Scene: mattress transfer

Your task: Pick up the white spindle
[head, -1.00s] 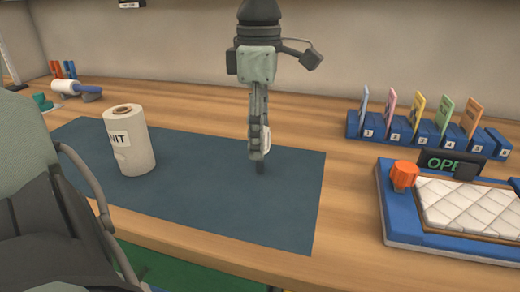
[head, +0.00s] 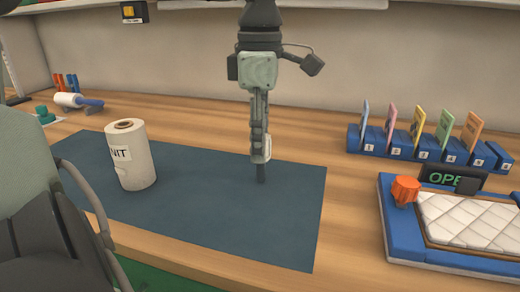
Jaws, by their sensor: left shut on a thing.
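A small white roller (head: 69,99), probably the white spindle, lies on its side at the back left of the table, with a blue part at its right end. My left gripper (head: 261,174) points straight down over the dark blue mat (head: 215,212), well to the right of the roller and apart from it. Its fingers are seen edge-on and are shut; what lies between them is hidden. My right gripper is not in view.
A white roll (head: 135,160) with a label stands upright on the mat. A blue rack (head: 400,145) with coloured cards stands at right, behind a blue tray (head: 402,232) with a quilted pad and orange knob (head: 405,190). A large grey form blocks the left foreground.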

